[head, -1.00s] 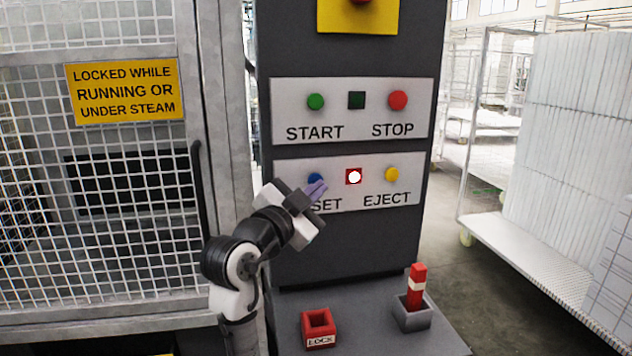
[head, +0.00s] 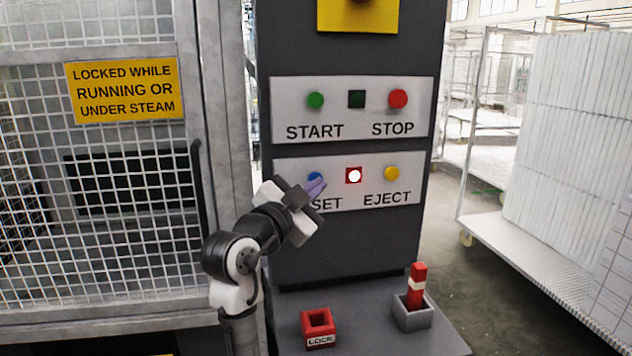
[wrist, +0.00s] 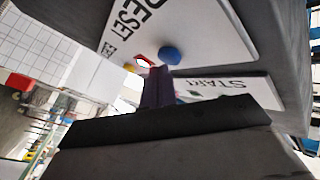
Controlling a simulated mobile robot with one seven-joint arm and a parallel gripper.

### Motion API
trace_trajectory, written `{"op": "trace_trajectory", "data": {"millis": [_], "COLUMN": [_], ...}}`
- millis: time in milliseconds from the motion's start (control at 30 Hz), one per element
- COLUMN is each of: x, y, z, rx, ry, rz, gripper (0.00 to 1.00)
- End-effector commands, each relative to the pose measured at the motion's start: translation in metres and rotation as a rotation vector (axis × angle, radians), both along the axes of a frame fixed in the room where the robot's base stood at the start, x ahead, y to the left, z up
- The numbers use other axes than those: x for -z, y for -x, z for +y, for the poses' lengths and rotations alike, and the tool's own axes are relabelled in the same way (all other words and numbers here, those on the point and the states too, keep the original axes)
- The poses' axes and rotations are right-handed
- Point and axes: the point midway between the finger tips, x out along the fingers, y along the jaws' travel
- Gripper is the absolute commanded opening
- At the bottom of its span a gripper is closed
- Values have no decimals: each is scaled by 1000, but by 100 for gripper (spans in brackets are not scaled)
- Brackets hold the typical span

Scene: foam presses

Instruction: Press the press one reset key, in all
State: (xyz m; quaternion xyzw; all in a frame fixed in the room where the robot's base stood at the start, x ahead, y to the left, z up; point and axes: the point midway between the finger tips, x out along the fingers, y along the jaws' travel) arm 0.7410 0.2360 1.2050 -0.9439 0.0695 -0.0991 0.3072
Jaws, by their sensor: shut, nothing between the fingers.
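The blue reset key (head: 315,177) sits on the lower white panel (head: 350,203) of the dark control column, above lettering partly hidden by my gripper. It also shows in the wrist view (wrist: 170,55), just beyond the fingertips. A red lamp (head: 353,175) is lit to the right of the key.
The yellow eject button (head: 391,173) is on the same panel. The green start button (head: 315,101) and red stop button (head: 398,99) are above. A mesh guard door (head: 100,210) stands left. A red lock box (head: 318,327) and grey holder (head: 412,315) sit on the ledge below.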

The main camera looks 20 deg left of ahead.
Motion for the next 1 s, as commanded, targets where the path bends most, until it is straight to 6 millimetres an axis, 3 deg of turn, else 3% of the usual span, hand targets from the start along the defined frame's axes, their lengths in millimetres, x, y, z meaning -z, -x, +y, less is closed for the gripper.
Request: {"op": "trace_trajectory", "data": {"millis": [1000], "x": [0], "y": [-7], "z": [5], "rx": [0], "ry": [0], "rz": [0], "gripper": [0]}}
